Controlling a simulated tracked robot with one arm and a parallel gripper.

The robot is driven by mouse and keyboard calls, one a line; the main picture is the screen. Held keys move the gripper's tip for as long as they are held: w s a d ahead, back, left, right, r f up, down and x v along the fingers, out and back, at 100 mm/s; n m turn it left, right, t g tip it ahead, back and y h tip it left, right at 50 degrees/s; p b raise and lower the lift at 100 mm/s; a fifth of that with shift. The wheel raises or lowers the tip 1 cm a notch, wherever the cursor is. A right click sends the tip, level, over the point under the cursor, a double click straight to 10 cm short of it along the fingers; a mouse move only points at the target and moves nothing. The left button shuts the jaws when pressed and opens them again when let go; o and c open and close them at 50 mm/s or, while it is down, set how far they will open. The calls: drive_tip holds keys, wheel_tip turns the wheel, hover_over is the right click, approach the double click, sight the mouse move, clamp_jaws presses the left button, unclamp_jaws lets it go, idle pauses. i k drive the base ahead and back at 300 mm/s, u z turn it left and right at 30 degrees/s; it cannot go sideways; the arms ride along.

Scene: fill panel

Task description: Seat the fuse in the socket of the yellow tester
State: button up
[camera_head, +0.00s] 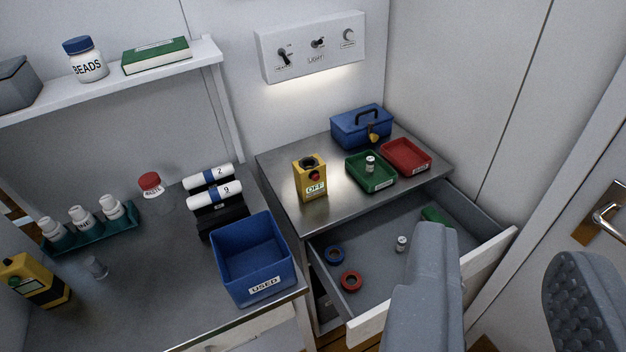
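The yellow tester (311,181) stands upright on the metal top above the open drawer. It has a dark round socket on top, a red knob or light and an OFF label; the socket looks empty. One small white-and-grey cylinder, which looks like a fuse (370,164), stands in the green tray (384,184). A similar small cylinder (401,243) stands in the open drawer (372,250). I cannot tell which one is the task's fuse. My gripper (503,243) is open and empty at the lower right, its fingers wide apart, in front of the drawer in the picture.
A red tray (406,157) and a blue padlocked box (361,127) stand behind the green tray. A blue USED bin (253,265) stands on the left bench. A door handle (608,213) is at the right.

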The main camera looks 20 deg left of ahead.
sight(303, 170)
drive_tip(key=u, duration=0.1)
drive_tip(key=k, duration=0.4)
drive_tip(key=z, duration=0.95)
drive_tip(key=i, duration=2.1)
drive_tip(key=u, duration=0.7)
